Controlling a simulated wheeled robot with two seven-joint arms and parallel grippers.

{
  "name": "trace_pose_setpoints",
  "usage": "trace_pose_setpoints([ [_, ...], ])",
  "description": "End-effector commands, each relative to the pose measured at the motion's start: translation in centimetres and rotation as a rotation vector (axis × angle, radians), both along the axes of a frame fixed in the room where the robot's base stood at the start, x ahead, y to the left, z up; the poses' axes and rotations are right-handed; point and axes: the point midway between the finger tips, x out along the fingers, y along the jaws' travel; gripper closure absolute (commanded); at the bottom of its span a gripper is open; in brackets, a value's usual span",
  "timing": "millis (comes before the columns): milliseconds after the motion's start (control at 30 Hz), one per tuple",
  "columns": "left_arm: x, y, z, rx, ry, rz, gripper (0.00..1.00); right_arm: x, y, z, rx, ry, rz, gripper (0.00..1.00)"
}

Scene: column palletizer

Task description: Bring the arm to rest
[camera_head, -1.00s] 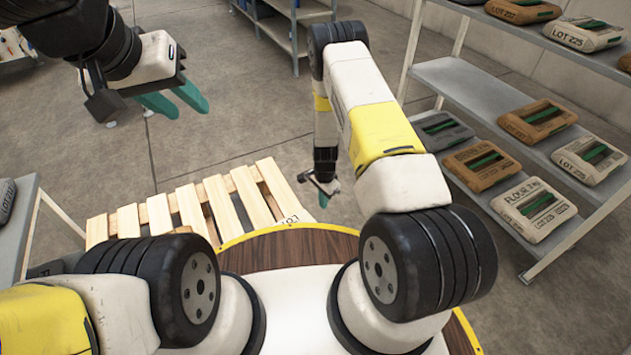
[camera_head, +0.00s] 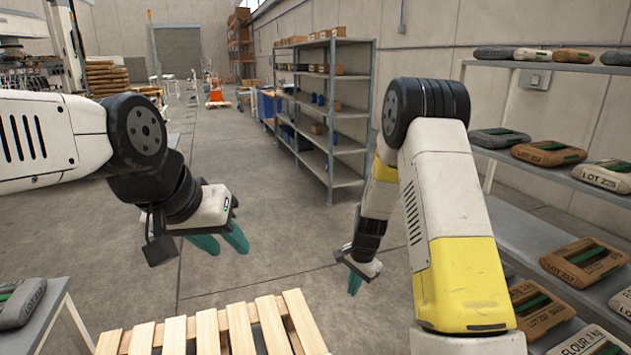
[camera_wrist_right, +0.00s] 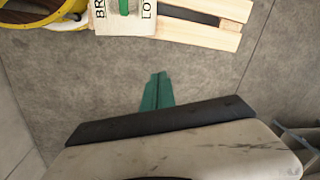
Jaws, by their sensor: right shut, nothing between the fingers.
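My right gripper (camera_head: 354,285) hangs in the middle of the head view, pointing down beside the pallet. Its teal fingers are shut together with nothing between them, as the right wrist view (camera_wrist_right: 158,78) also shows. Bare floor lies under the fingertips there. My left gripper (camera_head: 222,244) hangs to the left, above the floor behind the pallet. Its two teal fingers stand apart and hold nothing that I can see.
A wooden pallet (camera_head: 238,328) lies at the bottom; a labelled bag (camera_wrist_right: 125,20) sits over its slats in the wrist view. A bag shelf (camera_head: 525,225) stands close to my right arm. A grey rack (camera_head: 330,115) stands behind. A table (camera_head: 55,310) is at left. The middle floor is open.

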Motion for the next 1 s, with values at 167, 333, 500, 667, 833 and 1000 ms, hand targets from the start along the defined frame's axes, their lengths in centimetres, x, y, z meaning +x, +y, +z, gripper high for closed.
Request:
trace_pose_setpoints([
  [167, 0.0, 0.0, 0.0, 0.0, 0.0, 0.0, 0.64, -1.7, -0.2, 10.2, 0.03, -0.098, 0.136, 1.0],
  [333, 0.0, 0.0, 0.0, 0.0, 0.0, 0.0, 0.64, -5.1, -0.5, 18.3, 0.033, -0.192, 0.278, 1.0],
  [500, 0.0, 0.0, 0.0, 0.0, 0.0, 0.0, 0.64, -9.8, -1.1, 24.9, 0.011, -0.288, 0.423, 1.0],
  [667, 0.0, 0.0, 0.0, 0.0, 0.0, 0.0, 0.64, -15.0, -1.7, 29.4, -0.036, -0.377, 0.558, 1.0],
  [833, 0.0, 0.0, 0.0, 0.0, 0.0, 0.0, 0.64, -20.6, -2.4, 32.3, -0.107, -0.46, 0.691, 1.0],
  [1000, 0.0, 0.0, 0.0, 0.0, 0.0, 0.0, 0.64, -24.5, -2.8, 33.4, -0.17, -0.513, 0.782, 1.0],
])
